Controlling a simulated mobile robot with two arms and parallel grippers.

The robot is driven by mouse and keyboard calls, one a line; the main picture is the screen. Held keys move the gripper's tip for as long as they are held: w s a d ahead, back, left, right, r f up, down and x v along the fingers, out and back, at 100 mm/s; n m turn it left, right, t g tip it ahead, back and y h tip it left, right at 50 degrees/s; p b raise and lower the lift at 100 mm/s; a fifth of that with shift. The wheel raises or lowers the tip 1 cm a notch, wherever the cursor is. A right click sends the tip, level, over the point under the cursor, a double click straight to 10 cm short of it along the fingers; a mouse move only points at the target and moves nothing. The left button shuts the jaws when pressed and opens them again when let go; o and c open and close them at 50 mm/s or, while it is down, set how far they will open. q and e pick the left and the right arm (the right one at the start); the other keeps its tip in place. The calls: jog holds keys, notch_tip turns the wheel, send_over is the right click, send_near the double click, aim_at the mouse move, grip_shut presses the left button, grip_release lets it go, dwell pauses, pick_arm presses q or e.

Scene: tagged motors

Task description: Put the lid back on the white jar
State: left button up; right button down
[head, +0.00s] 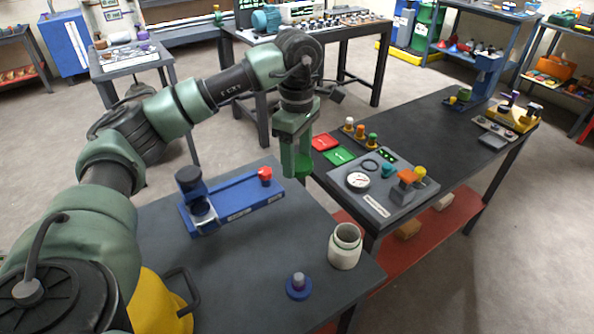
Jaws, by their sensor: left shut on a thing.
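The white jar (345,246) stands upright and open on the near dark table, at its right front part. A round blue piece with a grey knob (298,286), lid-like in shape, lies on the table just left of the jar. My left gripper (296,166) is above the table's far right corner, behind the jar and pointing down. My right gripper is not in view.
A blue fixture (235,203) with a red knob and black cylinders sits at the table's back left. A grey panel (377,187) with a gauge and buttons is on the adjoining bench. Red and green plates (338,157) lie behind it. The table's middle is clear.

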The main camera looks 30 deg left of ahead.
pick_arm(q)
jog(key=shift+r, duration=0.1)
dwell(0.3)
jog(key=s+d+f+m, duration=0.3)
jog(key=s+d+m, duration=0.4)
jog(key=m, duration=0.2)
jog(key=s+d+f+m, duration=0.4)
jog(key=s+d+m, duration=0.2)
jog(key=s+m, duration=0.2)
jog(key=shift+d+f+m, duration=0.15)
jog(key=shift+d+m, duration=0.2)
jog(key=shift+m, duration=0.55)
